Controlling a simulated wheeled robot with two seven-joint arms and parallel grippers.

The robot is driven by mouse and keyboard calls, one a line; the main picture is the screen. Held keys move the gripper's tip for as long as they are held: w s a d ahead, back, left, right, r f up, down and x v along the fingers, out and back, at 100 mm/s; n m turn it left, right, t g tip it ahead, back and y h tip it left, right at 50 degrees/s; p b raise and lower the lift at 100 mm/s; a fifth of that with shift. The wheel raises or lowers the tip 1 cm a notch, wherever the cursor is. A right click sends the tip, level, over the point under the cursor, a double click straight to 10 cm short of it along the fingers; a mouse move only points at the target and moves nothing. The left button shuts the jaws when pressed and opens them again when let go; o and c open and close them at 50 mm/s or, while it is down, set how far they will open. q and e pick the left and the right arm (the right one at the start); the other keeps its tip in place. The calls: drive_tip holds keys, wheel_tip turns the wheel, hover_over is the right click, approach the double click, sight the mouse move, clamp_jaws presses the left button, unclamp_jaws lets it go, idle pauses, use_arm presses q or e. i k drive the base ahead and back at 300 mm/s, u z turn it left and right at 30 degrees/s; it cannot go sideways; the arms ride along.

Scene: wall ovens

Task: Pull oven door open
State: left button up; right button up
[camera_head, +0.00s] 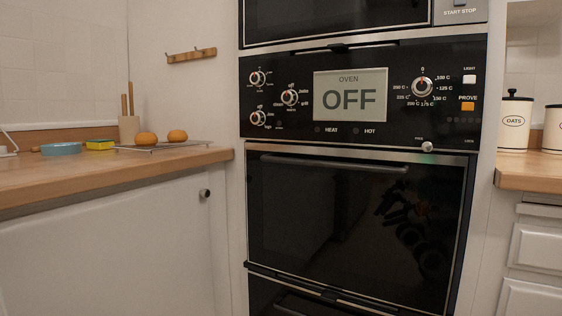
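The wall oven's door (340,230) is a dark glass panel in a thin metal frame, in the middle right of the head view. It looks shut. Its dark bar handle (335,164) runs across the top of the door. Above the door is a control panel (300,120) with knobs and a display (351,95) reading "OVEN OFF". A dark, arm-like reflection shows in the right part of the glass. Neither of my grippers is in view, so nothing shows at the handle.
A wooden counter (120,169) over a white cabinet (120,250) stands at the left, with a rack (165,147) of two round brown items. At the right, jars (515,122) stand on another counter (528,176) above drawers (536,249). Another dark door (335,20) is above the panel.

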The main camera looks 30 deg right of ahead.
sight(382, 226)
drive_tip(key=z, duration=0.35)
drive_tip(key=i, duration=0.9)
drive_tip(key=z, duration=0.75)
